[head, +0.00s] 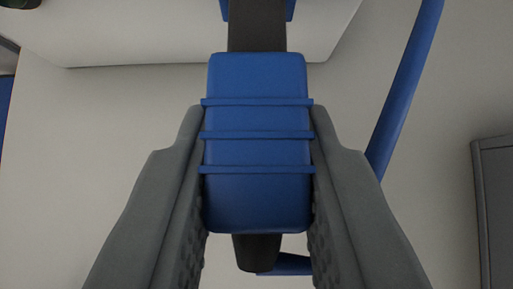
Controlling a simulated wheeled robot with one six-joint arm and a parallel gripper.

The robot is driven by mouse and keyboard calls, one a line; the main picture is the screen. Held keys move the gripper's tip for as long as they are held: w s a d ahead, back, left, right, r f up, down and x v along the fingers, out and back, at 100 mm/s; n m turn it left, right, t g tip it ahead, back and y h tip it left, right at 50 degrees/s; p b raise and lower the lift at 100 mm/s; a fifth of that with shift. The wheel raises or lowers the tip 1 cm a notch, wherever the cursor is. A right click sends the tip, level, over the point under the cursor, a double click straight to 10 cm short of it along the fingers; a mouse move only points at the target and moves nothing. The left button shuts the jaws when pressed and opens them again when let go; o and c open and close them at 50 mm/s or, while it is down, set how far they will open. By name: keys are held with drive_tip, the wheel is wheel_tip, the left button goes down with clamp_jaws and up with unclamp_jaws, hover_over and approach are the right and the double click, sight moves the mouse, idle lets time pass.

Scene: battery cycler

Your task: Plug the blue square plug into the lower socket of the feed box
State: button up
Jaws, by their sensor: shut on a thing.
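My gripper (257,125) is shut on the blue square plug (257,200), a rounded blue body with several raised ribs, one finger on each side. A black nose (257,38) runs from the plug's far end toward the top of the head view. There it meets or overlaps a blue-edged part (290,9), perhaps a socket, cut off by the frame. I cannot tell whether the nose is inside it. A pale box (160,40), probably the feed box, spans the top behind it. A black stub (257,253) leaves the plug's near end.
A blue cable (405,95) runs down the right side and passes behind my right finger. A dark grey cabinet-like box (495,200) stands at the right edge. A dark round object (18,4) shows at the top left. The pale surface between is clear.

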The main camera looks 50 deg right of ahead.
drive_tip(key=shift+w+d, duration=0.8)
drive_tip(key=shift+d, duration=0.2)
idle(2.1)
drive_tip(key=o, duration=0.8)
drive_tip(key=shift+o, duration=0.2)
drive_tip(key=v, duration=1.7)
drive_tip(key=s+a+r+n+t+y, duration=0.1)
drive_tip(key=s+a+n+t+y, duration=0.2)
drive_tip(key=s, duration=1.1)
drive_tip(key=s+a+r+n+t+y, duration=0.1)
drive_tip(key=s+a+n+t+y, duration=0.3)
drive_tip(key=s, duration=1.1)
drive_tip(key=a+n+t, duration=0.3)
drive_tip(key=a+t, duration=0.1)
drive_tip(key=a, duration=0.2)
drive_tip(key=shift+s+a+r+t, duration=0.15)
drive_tip(key=shift+a+t, duration=0.15)
